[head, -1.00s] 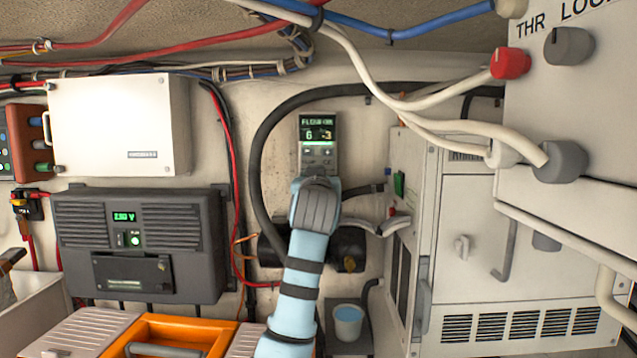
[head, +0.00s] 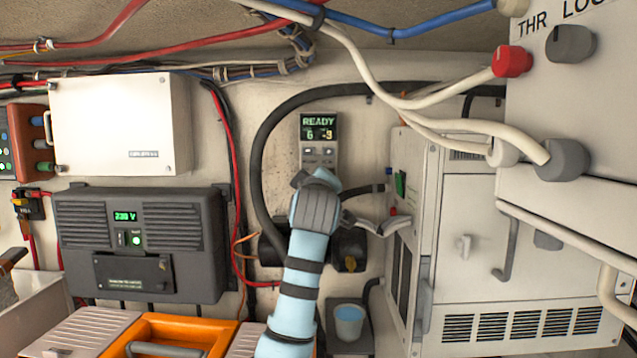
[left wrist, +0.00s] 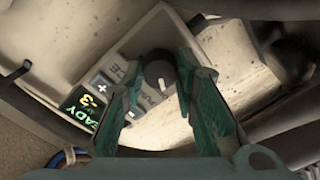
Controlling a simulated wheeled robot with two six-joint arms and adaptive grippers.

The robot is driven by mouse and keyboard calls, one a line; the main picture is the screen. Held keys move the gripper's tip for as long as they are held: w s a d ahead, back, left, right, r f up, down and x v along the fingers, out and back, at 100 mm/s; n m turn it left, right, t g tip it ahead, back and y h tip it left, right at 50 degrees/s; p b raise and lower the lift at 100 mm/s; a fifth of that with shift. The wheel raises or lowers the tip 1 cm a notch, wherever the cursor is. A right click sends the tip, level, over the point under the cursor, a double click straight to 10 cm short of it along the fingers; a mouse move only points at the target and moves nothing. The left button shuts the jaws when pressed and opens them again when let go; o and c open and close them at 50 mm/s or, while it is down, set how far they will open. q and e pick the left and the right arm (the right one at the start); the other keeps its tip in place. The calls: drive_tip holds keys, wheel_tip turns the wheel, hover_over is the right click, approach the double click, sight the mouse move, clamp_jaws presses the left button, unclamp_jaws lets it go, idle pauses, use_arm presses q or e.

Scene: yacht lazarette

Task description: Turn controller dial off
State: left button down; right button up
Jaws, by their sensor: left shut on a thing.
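The controller (head: 308,160) is a slim grey unit on the back wall, with a lit screen (head: 319,127) reading READY above small digits. In the left wrist view its screen (left wrist: 84,108) and buttons (left wrist: 103,83) show at an angle. The round black dial (left wrist: 157,72) has a pale pointer mark and sits between the fingertips. My left gripper (head: 317,181) is at the controller's lower end, shut on the dial; it also shows in the left wrist view (left wrist: 160,80). In the head view the gripper hides the dial. My right gripper is not in view.
A dark inverter (head: 75,260) and a white box (head: 120,110) are on the wall at left. A black hose (head: 255,170) loops around the controller. A white cabinet (head: 480,220) stands at right. An orange toolbox (head: 190,330) is below.

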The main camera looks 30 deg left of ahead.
use_arm(q)
drive_tip(key=shift+n, duration=0.5)
drive_tip(key=c, duration=1.3)
unclamp_jaws()
drive_tip(key=v, duration=1.2)
drive_tip(key=shift+w, duration=0.1)
